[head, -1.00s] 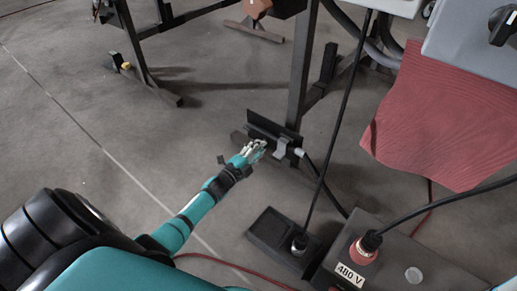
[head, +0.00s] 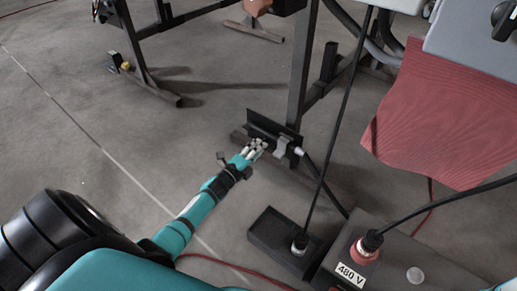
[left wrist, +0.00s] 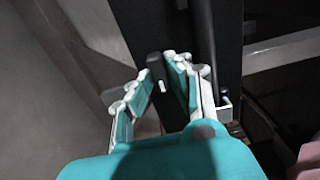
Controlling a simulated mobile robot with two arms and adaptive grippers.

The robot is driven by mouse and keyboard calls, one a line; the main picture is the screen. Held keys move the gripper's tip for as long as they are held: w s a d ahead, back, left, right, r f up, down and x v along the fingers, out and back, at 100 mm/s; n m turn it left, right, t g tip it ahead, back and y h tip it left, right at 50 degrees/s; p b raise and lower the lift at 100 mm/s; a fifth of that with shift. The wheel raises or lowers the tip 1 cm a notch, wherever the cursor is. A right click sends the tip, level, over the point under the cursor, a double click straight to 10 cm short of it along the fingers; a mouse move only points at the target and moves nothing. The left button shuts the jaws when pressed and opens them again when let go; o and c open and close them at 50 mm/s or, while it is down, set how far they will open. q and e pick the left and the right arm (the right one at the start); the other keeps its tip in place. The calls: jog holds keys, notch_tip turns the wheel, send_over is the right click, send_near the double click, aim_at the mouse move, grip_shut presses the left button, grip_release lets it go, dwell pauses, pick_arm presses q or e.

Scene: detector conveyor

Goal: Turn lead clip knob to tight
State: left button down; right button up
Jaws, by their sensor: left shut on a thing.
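The black lead clip knob (left wrist: 155,66) stands between the fingers of my left gripper in the left wrist view, with a short white mark on it. My left gripper (left wrist: 161,72) is shut on this knob, one teal and white finger on each side. In the head view my left gripper (head: 257,146) is at the dark bracket (head: 264,122) on the stand's leg, beside a grey clip (head: 281,146). There the fingers hide the knob. My right gripper is not in view.
A black cable (head: 341,110) hangs to the right of the bracket. A dark box (head: 270,236) and a 480 V box (head: 395,262) stand on the floor at the lower right. A red mat (head: 425,125) hangs at the right.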

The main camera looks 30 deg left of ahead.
pick_arm(q)
jog(key=shift+f, duration=0.1)
jog(key=c, duration=1.3)
grip_release()
jog(key=shift+s, duration=0.1)
jog(key=s, duration=0.8)
jog(key=s+a, duration=0.1)
jog(key=s, duration=0.2)
jog(key=shift+s, duration=0.4)
